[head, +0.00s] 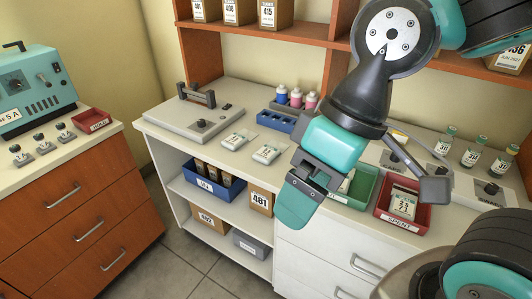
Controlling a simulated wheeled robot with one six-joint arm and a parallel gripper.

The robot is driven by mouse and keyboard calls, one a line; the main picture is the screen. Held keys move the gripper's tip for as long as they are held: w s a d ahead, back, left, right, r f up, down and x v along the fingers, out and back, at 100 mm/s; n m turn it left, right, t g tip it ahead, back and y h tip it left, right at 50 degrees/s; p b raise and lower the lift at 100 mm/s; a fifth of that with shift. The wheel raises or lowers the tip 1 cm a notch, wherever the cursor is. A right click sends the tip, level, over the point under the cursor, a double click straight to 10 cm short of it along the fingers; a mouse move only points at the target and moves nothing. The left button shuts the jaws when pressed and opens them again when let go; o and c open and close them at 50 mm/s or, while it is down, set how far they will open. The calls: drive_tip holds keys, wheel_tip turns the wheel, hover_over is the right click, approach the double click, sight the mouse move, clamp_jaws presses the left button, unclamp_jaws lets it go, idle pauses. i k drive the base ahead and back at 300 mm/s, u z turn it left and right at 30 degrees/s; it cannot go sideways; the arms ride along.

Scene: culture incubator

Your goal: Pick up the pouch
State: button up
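Two flat white pouches lie on the white counter, a left pouch (238,139) and a right pouch (269,152), side by side and apart. More white packets with printed labels (401,204) stand in a red bin marked SPENT. My gripper (296,205) hangs in front of the counter, to the right of and nearer than the two loose pouches. Its teal end points down. It is seen from the side, so the gap between its fingers is hidden and I cannot tell whether it holds anything. It partly covers a green bin (362,187).
A flat grey device with a handle (198,117) stands at the counter's left. A blue rack (276,120) with several capped bottles is behind the pouches. Several vials (472,153) stand at right. Lower shelves hold a blue bin (214,186) and boxes. A wooden shelf (260,29) is above.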

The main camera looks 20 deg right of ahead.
sight(269, 151)
drive_tip(key=u, duration=0.4)
drive_tip(key=k, duration=0.5)
drive_tip(key=u, duration=1.25)
drive_tip(key=i, duration=1.15)
drive_tip(key=z, duration=1)
drive_tip(key=i, duration=0.7)
drive_tip(key=z, duration=0.7)
